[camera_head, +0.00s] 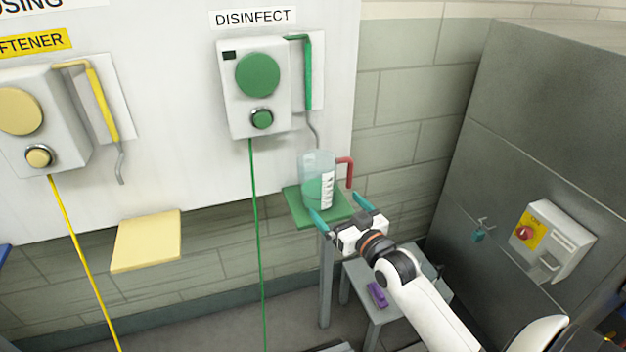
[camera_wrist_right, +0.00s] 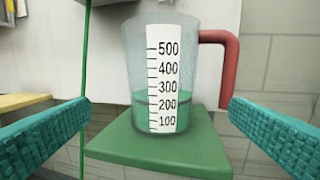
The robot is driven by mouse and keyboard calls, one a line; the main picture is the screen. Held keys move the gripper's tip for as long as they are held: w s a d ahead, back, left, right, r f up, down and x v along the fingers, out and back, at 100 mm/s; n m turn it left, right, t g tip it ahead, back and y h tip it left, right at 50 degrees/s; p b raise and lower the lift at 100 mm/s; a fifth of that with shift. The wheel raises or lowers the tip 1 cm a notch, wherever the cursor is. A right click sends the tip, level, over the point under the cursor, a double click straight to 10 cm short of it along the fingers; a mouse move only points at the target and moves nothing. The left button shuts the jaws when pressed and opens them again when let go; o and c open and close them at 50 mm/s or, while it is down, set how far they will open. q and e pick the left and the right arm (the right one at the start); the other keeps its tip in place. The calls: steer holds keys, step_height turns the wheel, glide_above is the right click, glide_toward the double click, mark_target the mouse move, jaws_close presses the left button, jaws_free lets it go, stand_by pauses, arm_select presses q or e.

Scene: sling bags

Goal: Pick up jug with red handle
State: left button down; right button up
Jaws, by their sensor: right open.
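The clear jug (camera_head: 318,172) with a red handle (camera_head: 346,170) stands upright on a green shelf (camera_head: 296,207) below the DISINFECT dispenser. It holds some green liquid, with its level a little above the 200 mark in the right wrist view (camera_wrist_right: 165,80). The red handle (camera_wrist_right: 228,62) is on the right side there. My right gripper (camera_head: 341,210) is open and empty in front of the jug. Its teal fingers (camera_wrist_right: 155,130) lie to either side of the jug in the right wrist view, apart from it. My left gripper is not in view.
The DISINFECT dispenser (camera_head: 236,88) with its green spout (camera_head: 307,75) is above the jug. A yellow shelf (camera_head: 146,240) is to the left. A small grey table (camera_head: 352,283) with a purple object (camera_head: 377,294) is below. A grey metal cabinet (camera_head: 530,120) stands at right.

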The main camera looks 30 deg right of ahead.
mark_target(327, 194)
steer(key=w, duration=0.4)
steer(key=shift+d, duration=0.15)
steer(key=shift+w+r+p, duration=0.1)
steer(key=shift+w+p, duration=0.35)
steer(key=shift+w, duration=0.1)
steer(key=w, duration=0.1)
steer(key=w+p, duration=0.1)
steer(key=w, duration=0.1)
steer(key=shift+w+d, duration=0.2)
steer(key=shift+w, duration=0.55)
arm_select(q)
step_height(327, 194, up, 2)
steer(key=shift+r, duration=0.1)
arm_select(e)
steer(key=shift+s, duration=0.1)
steer(key=c, duration=1.2)
